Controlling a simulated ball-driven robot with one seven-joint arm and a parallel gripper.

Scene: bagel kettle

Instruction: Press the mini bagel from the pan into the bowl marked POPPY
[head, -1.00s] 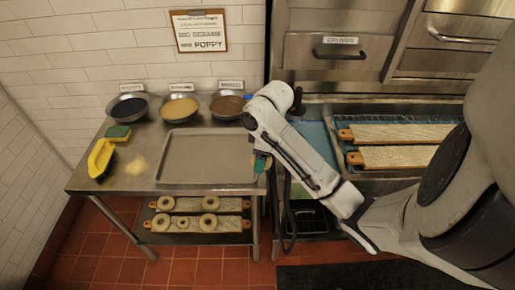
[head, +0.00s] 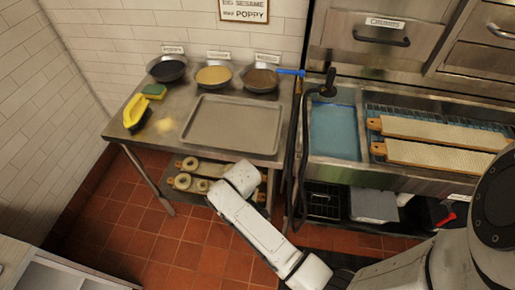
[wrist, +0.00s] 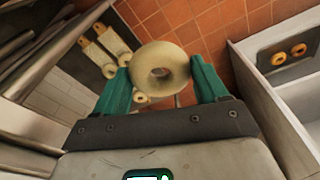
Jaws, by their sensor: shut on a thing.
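My gripper (wrist: 161,84) is shut on a pale bagel (wrist: 176,58), held between its green fingertips in the wrist view. A dark pan (wrist: 262,62) with two small orange-brown bagels (wrist: 298,49) lies in a pale-walled recess at the right. In the head view three bowls stand at the back of the steel table: one dark-filled (head: 166,69), one tan (head: 214,76), one brown (head: 261,79). Their labels are too small to read, so I cannot tell which says POPPY. My gripper and the held bagel are hidden behind my arm there.
An empty grey tray (head: 232,125) lies on the steel table (head: 180,140). Bagels on boards (head: 186,181) sit on the lower shelf. A sink (head: 334,132) stands at the right. Red floor is open at front left.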

